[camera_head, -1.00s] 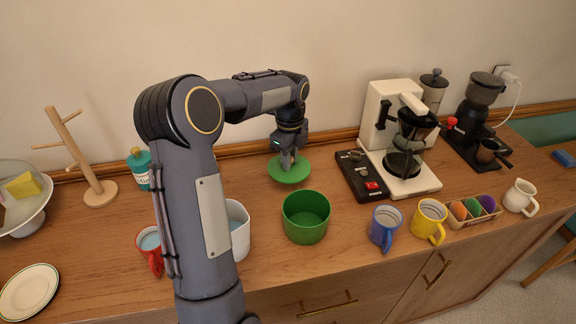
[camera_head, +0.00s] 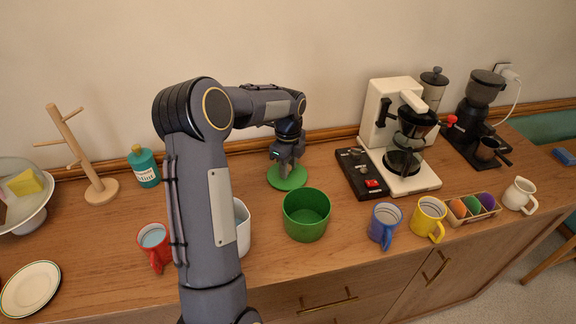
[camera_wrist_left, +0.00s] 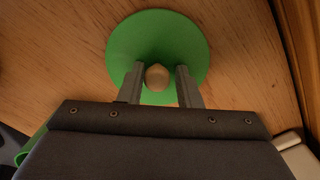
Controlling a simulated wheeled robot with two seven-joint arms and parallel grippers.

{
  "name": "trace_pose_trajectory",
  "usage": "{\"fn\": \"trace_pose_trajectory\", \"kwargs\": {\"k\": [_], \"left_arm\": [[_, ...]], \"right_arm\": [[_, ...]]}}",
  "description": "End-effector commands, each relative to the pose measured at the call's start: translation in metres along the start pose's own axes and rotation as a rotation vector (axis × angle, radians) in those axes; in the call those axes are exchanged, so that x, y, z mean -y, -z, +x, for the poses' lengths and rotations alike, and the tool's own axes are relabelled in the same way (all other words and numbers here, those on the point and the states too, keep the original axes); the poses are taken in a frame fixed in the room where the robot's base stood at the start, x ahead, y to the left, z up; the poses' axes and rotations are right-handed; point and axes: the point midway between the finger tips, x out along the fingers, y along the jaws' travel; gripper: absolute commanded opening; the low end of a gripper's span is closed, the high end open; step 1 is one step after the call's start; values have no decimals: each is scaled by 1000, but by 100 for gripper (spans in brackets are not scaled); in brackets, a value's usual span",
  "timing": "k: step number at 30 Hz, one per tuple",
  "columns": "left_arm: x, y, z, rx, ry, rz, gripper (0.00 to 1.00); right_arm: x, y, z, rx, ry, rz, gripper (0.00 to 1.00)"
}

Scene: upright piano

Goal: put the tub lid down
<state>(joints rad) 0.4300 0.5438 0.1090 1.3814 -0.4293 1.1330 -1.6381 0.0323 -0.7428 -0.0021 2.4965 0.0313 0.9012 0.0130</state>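The green tub lid (camera_head: 287,179) lies flat, apparently on the wooden counter, behind the green tub (camera_head: 306,216). In the left wrist view the lid (camera_wrist_left: 180,40) is a round green disc with a pale knob (camera_wrist_left: 157,77) in its middle. My left gripper (camera_head: 286,170) is over the lid, pointing down. Its fingers (camera_wrist_left: 160,75) stand on either side of the knob with a small gap showing at each side, so it looks open. The tub is open on top and stands in front of the lid. My right gripper is not in view.
The black switch box (camera_head: 360,174) and coffee maker (camera_head: 412,178) stand right of the lid. A white container (camera_head: 243,228) is partly hidden by my left arm. Blue (camera_head: 384,225) and yellow (camera_head: 428,217) mugs stand front right, a red mug (camera_head: 155,246) at left.

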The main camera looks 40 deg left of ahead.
Motion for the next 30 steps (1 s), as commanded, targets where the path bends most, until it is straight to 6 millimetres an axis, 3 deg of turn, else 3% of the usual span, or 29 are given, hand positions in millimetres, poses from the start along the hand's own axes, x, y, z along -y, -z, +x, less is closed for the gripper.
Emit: {"fn": "trace_pose_trajectory", "kwargs": {"k": [3,14,24,30], "left_arm": [[-1,0,1,0,-3,0,44],[0,0,-10,0,-1,0,44],[1,0,-80,1,3,0,44],[1,0,-112,0,1,1,44]], "right_arm": [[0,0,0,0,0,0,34],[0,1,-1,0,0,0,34],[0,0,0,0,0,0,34],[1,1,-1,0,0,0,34]]}}
